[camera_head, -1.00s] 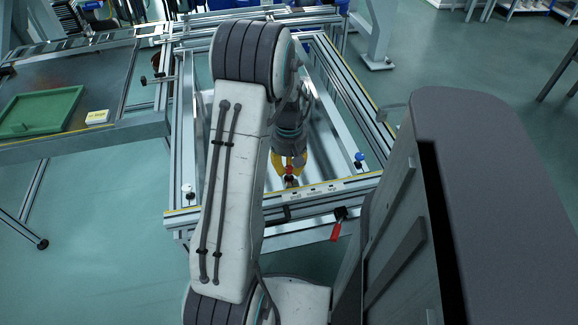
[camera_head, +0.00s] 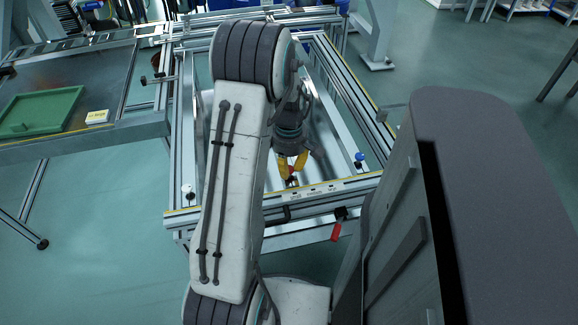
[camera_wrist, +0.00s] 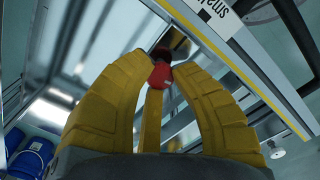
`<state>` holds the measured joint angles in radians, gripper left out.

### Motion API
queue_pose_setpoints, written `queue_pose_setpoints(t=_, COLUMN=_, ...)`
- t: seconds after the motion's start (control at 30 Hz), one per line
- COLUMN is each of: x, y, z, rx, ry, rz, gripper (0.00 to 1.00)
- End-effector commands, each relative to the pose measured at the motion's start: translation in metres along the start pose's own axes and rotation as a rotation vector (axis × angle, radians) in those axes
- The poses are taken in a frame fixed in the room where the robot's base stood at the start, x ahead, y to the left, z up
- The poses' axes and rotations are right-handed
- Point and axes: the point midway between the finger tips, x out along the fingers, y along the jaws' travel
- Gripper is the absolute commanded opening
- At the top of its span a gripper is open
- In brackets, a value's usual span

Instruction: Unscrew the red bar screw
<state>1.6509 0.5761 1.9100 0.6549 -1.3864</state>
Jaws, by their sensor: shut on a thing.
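The red bar screw (camera_wrist: 162,76) shows in the wrist view between the yellow fingertips of my gripper (camera_wrist: 160,68). Its red end is partly covered by the fingers, and a dark part lies just beyond it. In the head view my gripper (camera_head: 291,176) is shut on the red bar screw (camera_head: 291,171) at the near rail of the panel fixture (camera_head: 330,187). The fingers hide most of the screw there. I cannot tell how far the screw is in its thread.
A red-handled clamp (camera_head: 336,230) hangs from the near rail. A blue knob (camera_head: 359,156) and a white knob (camera_head: 187,190) stand at the frame's sides. A green tray (camera_head: 38,112) and a small yellow-white box (camera_head: 97,117) lie on the left table.

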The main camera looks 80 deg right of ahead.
Motion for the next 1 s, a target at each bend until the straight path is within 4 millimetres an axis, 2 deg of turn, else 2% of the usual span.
queue_pose_setpoints(t=0.5, x=0.0019, y=-0.0022, z=0.0008, rx=-0.013, ry=-0.001, rz=-0.008, gripper=0.00)
queue_pose_setpoints(t=0.53, x=0.0019, y=-0.0022, z=0.0008, rx=-0.013, ry=-0.001, rz=-0.008, gripper=0.27)
queue_pose_setpoints(t=0.8, x=0.0008, y=-0.0009, z=0.0004, rx=-0.013, ry=-0.001, rz=-0.003, gripper=0.50)
queue_pose_setpoints(t=1.0, x=0.0003, y=-0.0004, z=0.0002, rx=-0.013, ry=0.000, rz=-0.002, gripper=0.50)
